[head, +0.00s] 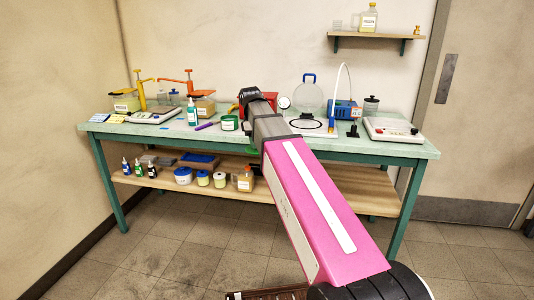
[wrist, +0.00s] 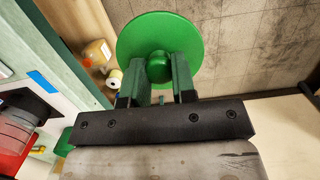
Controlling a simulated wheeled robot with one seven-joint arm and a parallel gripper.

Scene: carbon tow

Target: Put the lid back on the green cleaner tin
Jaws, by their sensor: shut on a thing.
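The green lid (wrist: 160,28) is a round disc with a ball knob (wrist: 158,67). In the wrist view my gripper (wrist: 157,75) is shut on this knob, a finger on either side. The lid is off the tin and held in front of the bench's edge, with floor behind it. In the head view a bit of green (head: 252,150) shows beside my arm at the bench's front edge, likely the lid. The green tin (head: 229,124) stands upright on the bench, left of my arm. My arm hides the gripper's fingers in the head view.
The bench (head: 400,150) holds a purple marker (head: 205,126) and a teal bottle (head: 192,112) left of the tin. Jars and bottles sit on the lower shelf (head: 275,182).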

